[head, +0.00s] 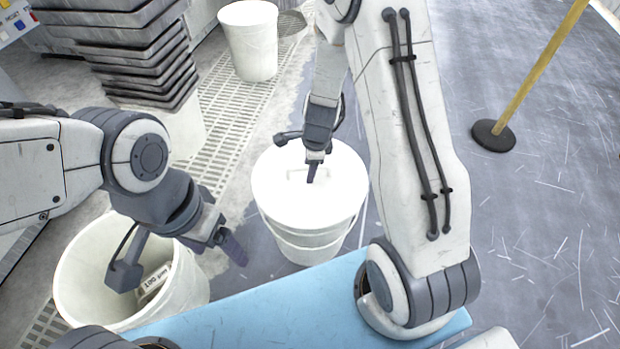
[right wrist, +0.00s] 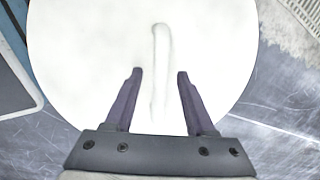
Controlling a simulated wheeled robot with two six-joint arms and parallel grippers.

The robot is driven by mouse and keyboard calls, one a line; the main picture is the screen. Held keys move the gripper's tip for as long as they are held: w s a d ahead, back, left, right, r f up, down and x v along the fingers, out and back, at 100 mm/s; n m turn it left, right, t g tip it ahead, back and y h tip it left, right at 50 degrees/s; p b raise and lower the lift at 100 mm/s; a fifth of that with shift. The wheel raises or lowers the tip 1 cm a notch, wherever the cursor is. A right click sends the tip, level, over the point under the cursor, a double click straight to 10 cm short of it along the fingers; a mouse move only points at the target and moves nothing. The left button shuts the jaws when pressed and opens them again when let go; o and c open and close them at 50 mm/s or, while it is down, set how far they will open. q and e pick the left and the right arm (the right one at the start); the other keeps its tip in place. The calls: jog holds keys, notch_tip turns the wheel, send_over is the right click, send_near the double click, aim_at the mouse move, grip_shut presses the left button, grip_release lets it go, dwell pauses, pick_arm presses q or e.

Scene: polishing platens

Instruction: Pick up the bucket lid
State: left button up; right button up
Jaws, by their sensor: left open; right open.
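The white bucket lid (head: 336,203) lies on top of a white bucket (head: 312,246) in the middle of the head view. The lid has a raised white bar handle, seen in the right wrist view (right wrist: 161,60). My right gripper (head: 315,180) is above the lid at the handle. In the right wrist view my right gripper (right wrist: 160,72) is open, with one finger on each side of the handle's near part. Whether the fingers touch the lid cannot be told. My left gripper (head: 178,262) is open and empty, over the open white bucket at lower left.
The open bucket (head: 85,270) at lower left holds a labelled item (head: 154,283). Another white bucket (head: 250,45) stands at the back on a floor grating. A stack of dark trays (head: 140,50) is at upper left. A yellow pole on a black base (head: 493,136) stands right. The right floor is mostly clear.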

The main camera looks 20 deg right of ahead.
grip_shut()
dwell(1.3)
